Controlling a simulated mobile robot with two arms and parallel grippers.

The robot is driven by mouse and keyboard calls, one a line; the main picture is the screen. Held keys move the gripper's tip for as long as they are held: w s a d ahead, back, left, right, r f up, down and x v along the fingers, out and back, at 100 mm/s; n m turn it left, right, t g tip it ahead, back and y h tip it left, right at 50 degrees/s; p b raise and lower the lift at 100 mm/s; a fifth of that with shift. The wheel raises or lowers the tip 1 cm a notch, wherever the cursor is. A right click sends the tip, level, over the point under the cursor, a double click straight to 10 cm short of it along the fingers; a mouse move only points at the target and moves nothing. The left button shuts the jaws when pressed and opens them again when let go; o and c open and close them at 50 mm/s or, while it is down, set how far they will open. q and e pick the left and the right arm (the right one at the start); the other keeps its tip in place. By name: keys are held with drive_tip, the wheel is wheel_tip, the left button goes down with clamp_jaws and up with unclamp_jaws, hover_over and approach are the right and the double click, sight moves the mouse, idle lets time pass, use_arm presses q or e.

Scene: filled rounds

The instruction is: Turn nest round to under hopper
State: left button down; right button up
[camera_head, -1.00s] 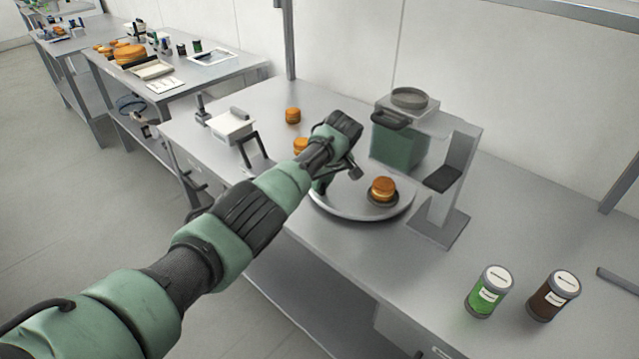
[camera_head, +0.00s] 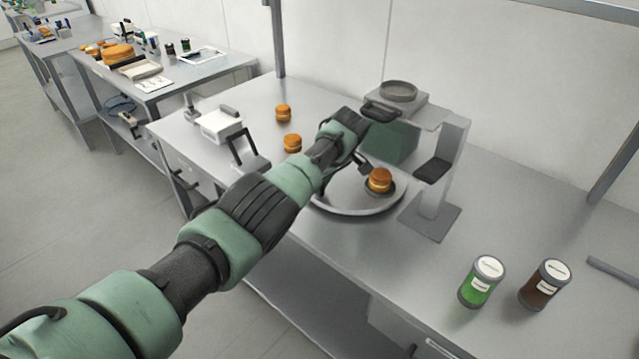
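A round grey turntable (camera_head: 335,208) lies on the bench, partly hidden by my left arm. Near its right rim is a dark, shallow nest (camera_head: 396,188) with an orange-brown filled round (camera_head: 380,178) in it. The nest and round are in front of the hopper, left of the stand's post. My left gripper (camera_head: 357,171) reaches down over the turntable, left of the round. Its fingers are largely hidden, so their opening is unclear. My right gripper is out of view.
Two loose rounds (camera_head: 283,113) (camera_head: 292,143) sit on the bench left of the hopper. A white device (camera_head: 221,124) stands farther left. A green can (camera_head: 482,282) and a brown can (camera_head: 545,284) stand at the right. Bench between stand and cans is clear.

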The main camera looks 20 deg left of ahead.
use_arm(q)
drive_tip(key=shift+r, duration=0.1)
drive_tip(key=c, duration=1.3)
unclamp_jaws()
drive_tip(key=shift+r, duration=0.1)
drive_tip(key=shift+v, duration=3.8)
